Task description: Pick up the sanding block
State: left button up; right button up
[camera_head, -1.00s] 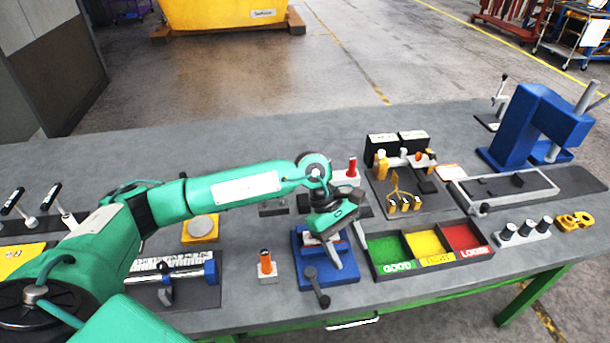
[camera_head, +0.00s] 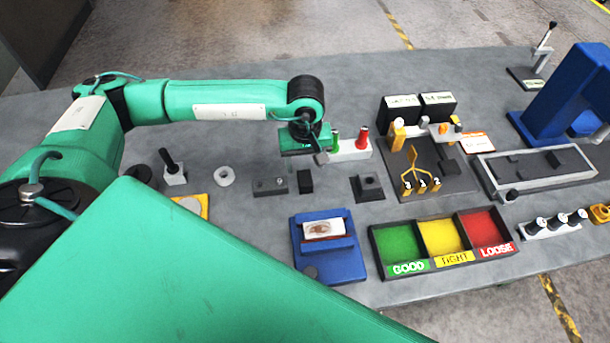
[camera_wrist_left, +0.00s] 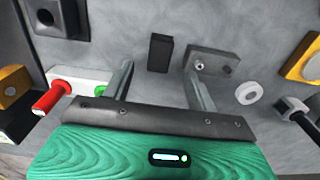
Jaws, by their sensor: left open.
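A small black block (camera_head: 305,181), likely the sanding block, lies on the grey bench behind the blue fixture. It also shows in the left wrist view (camera_wrist_left: 160,53), just beyond the gap between my fingertips. My left gripper (camera_head: 308,148) is above the bench near the block, slightly behind it in the head view. Its fingers (camera_wrist_left: 158,78) are apart, with nothing between them, and are mostly hidden in the head view. My right gripper does not show.
A grey bar (camera_head: 270,186) lies left of the block, and a dark square base (camera_head: 368,187) lies to its right. A white holder with red and green pegs (camera_head: 350,152) stands close to the gripper. The blue fixture (camera_head: 345,268) and a three-colour tray (camera_head: 376,262) are in front.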

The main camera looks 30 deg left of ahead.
aim_at(305, 178)
pick_arm(q)
jog(key=shift+f, duration=1.2)
jog(key=shift+f+p, duration=0.2)
jog(key=shift+p, duration=0.35)
notch_tip(305, 178, down, 4)
jog(key=shift+w+a+p, duration=0.1)
jog(key=shift+p, duration=1.1)
jog(key=shift+f, duration=0.3)
jog(key=shift+c, duration=0.9)
jog(key=c, duration=0.9)
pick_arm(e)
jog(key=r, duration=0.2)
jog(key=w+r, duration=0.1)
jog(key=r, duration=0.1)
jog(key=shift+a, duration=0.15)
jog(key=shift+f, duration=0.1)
